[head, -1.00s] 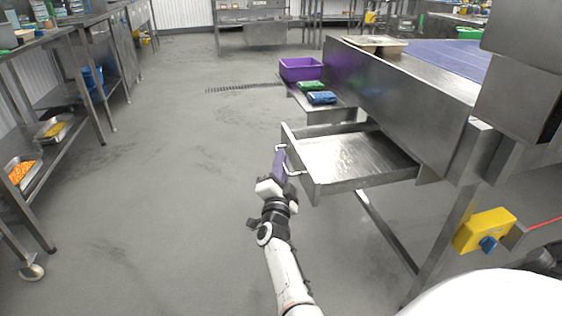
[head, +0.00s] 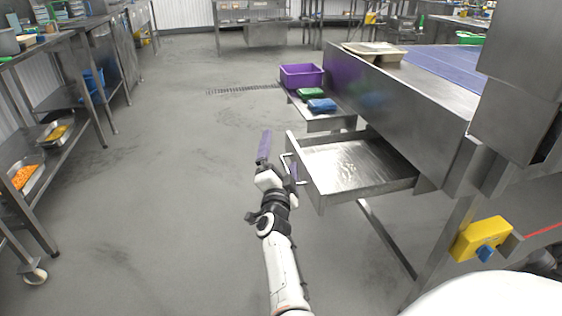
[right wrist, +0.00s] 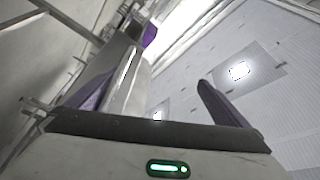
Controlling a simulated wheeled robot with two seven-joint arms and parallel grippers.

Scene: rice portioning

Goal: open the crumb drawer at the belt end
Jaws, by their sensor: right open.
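The steel crumb drawer (head: 352,188) stands pulled out under the end of the belt table, its shallow tray showing and looking empty. Its bar handle (head: 286,158) is on the front panel, facing left. My right gripper (head: 279,160) is at the handle with its purple fingers spread. One finger is left of the handle and clear of it; the other is close by the handle, and I cannot tell if it touches. In the right wrist view the spread fingers (right wrist: 158,100) also show, with a pale metal piece by the left one. My left gripper is out of view.
A side shelf (head: 325,122) above the drawer holds a purple bin (head: 301,76), a green packet (head: 310,93) and a blue packet (head: 322,105). A yellow switch box (head: 482,238) is on the table frame at right.

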